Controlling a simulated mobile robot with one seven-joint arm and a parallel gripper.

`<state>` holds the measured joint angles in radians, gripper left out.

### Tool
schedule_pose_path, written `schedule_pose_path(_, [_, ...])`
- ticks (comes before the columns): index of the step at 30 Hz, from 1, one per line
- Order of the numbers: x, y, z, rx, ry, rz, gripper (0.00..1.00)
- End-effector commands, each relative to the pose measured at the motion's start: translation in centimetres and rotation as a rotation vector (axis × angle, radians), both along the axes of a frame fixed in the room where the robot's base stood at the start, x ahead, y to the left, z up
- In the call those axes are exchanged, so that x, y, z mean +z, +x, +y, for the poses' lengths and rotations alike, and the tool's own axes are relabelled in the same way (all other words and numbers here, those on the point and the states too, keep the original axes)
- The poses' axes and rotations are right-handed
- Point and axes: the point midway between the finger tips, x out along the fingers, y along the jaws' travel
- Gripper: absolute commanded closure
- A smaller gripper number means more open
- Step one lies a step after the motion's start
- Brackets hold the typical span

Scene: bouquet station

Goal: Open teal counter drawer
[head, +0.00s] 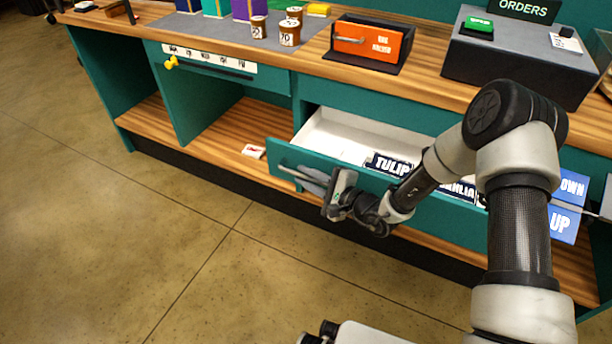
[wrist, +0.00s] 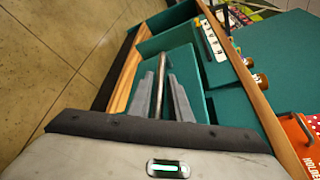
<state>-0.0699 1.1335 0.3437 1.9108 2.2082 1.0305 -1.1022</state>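The teal counter drawer (head: 440,206) stands pulled out from under the counter, and its white inside (head: 342,138) shows. Its metal bar handle (head: 291,176) runs along the drawer front; the bar (wrist: 162,70) also shows in the wrist view. My gripper (head: 311,179) is at the left part of the handle, in front of the drawer. In the wrist view my gripper's fingers (wrist: 163,84) lie on either side of the bar, close against it. My arm hides part of the drawer's right side.
Dark labels reading TULIP (head: 389,165) and DAHLIA show at the drawer. An orange holder (head: 372,41) and a grey orders box (head: 520,58) stand on the counter (head: 428,75). The floor (head: 120,230) in front is clear.

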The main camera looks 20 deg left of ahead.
Motion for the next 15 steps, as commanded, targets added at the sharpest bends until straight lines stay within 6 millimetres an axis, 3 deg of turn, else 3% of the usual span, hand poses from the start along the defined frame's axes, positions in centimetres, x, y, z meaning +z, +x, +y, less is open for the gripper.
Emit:
schedule_pose_path(10, [0.2,-0.1,-0.2,0.000,0.001,0.000,0.81])
schedule_pose_path(15, [0.8,-0.9,-2.3,-0.002,0.000,0.001,0.81])
